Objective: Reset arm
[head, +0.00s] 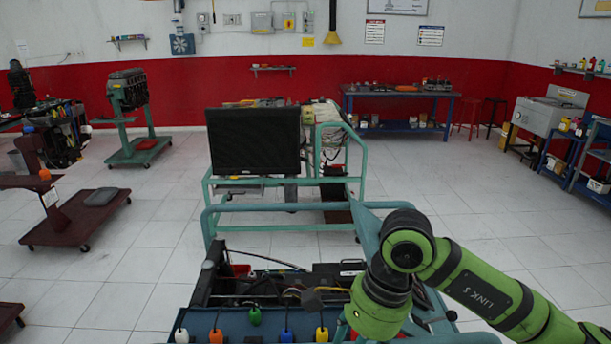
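My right arm (482,292), green with black joints and marked "LINK 5", comes in from the lower right. It bends at a black and green joint (407,250) over the right part of the engine trainer (205,315) and then points down. My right gripper does not show; the view ends below the last green link. My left arm and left gripper are not in the view. The arm covers part of the trainer's teal frame, and I cannot tell whether it touches it.
A black monitor (253,141) stands behind the trainer on a teal frame. Colored plugs (254,316) hang along the trainer's near edge. A dark red cart (75,218) is at left, a blue workbench (400,98) at the back. The tiled floor (470,200) at right is clear.

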